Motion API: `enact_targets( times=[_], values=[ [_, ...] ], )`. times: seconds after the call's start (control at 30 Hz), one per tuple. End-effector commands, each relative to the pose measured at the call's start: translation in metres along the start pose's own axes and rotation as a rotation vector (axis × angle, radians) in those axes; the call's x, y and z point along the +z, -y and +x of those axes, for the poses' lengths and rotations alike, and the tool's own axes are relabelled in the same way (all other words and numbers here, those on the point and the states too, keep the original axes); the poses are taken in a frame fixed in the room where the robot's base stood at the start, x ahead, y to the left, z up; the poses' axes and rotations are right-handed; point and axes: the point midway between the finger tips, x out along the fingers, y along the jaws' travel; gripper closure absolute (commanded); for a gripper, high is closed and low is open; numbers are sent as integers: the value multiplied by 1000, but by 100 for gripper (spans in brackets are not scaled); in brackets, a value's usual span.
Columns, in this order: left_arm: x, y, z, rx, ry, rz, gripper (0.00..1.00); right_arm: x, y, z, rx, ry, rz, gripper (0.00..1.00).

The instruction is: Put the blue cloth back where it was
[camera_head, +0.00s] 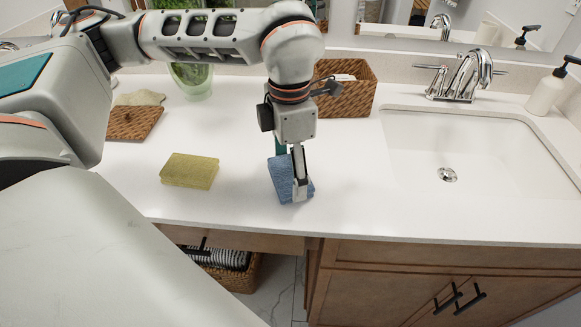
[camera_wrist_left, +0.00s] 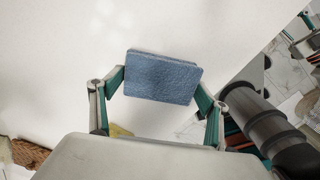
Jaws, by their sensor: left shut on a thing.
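The blue cloth (camera_head: 284,182) is a small folded block at the counter's front middle, between the yellow cloth and the sink. My left gripper (camera_head: 299,189) points down over it, with its fingers on either side. In the left wrist view the blue cloth (camera_wrist_left: 163,77) sits between the two fingertips (camera_wrist_left: 160,80), which touch its ends. The gripper is shut on it. I cannot tell whether the cloth touches the counter or is just above it. My right gripper is not in view.
A yellow folded cloth (camera_head: 190,170) lies to the left. Behind are a wicker tray (camera_head: 132,123), a green vase (camera_head: 194,82) and a wicker basket (camera_head: 345,96). The sink (camera_head: 480,150), faucet (camera_head: 460,78) and soap bottle (camera_head: 550,90) are at right. The counter front between cloth and sink is clear.

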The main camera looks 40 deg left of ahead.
Motion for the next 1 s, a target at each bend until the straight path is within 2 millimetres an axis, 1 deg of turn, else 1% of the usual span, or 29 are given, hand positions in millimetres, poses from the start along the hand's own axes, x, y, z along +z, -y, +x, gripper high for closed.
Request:
enact_targets(
  times=[0.17,0.3,0.33,0.4,0.77,0.87,0.97,1.0],
  values=[
    [0,0,-2,1,2,0,41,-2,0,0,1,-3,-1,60],
    [0,0,2,0,1,0,41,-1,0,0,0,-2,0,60],
    [0,0,2,0,1,0,22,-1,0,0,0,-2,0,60],
    [0,0,2,1,1,-1,7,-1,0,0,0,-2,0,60],
    [0,0,0,1,2,0,7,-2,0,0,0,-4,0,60],
    [1,-1,-8,3,4,0,7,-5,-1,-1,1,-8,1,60],
    [1,-1,-23,4,6,-1,7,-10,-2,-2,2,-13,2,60],
    [1,-1,-31,4,8,-2,7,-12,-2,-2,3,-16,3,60]
  ],
)
